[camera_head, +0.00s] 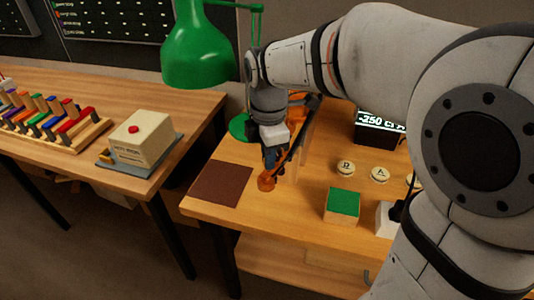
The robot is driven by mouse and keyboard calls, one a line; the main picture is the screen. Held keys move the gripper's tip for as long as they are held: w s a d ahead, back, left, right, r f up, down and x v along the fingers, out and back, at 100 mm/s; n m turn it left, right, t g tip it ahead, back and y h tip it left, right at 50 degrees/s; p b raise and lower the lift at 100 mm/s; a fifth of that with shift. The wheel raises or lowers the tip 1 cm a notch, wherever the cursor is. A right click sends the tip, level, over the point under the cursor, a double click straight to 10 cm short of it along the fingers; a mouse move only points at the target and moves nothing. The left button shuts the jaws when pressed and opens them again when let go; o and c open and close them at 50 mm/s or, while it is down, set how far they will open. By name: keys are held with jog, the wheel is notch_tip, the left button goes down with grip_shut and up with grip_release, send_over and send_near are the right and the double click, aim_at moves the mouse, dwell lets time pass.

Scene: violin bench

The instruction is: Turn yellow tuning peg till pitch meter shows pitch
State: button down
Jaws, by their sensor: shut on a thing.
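The violin stands on the right-hand bench, with its orange scroll (266,182) towards the front and its dark neck running back. My gripper (272,160) points down at the pegbox just behind the scroll. Its fingers are shut on a small part there, seemingly a tuning peg. The fingers hide the peg, so its colour cannot be seen, and no yellow peg shows. The pitch meter (376,132) is a dark box at the back right. Its lit display reads about "-250", with the rest cut off by my arm.
A green lamp (198,50) stands behind on the left. A brown mat (222,184), a green-topped block (343,203) and round lettered buttons (345,168) lie around the violin. The left bench holds a cream box with a red button (140,140) and a coloured rack (75,138).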

jog(key=shift+w+n, duration=0.1)
jog(key=shift+n, duration=0.2)
jog(key=c, duration=1.5)
grip_release()
notch_tip(320, 180, up, 8)
jog(key=shift+f, duration=0.1)
dwell(0.3)
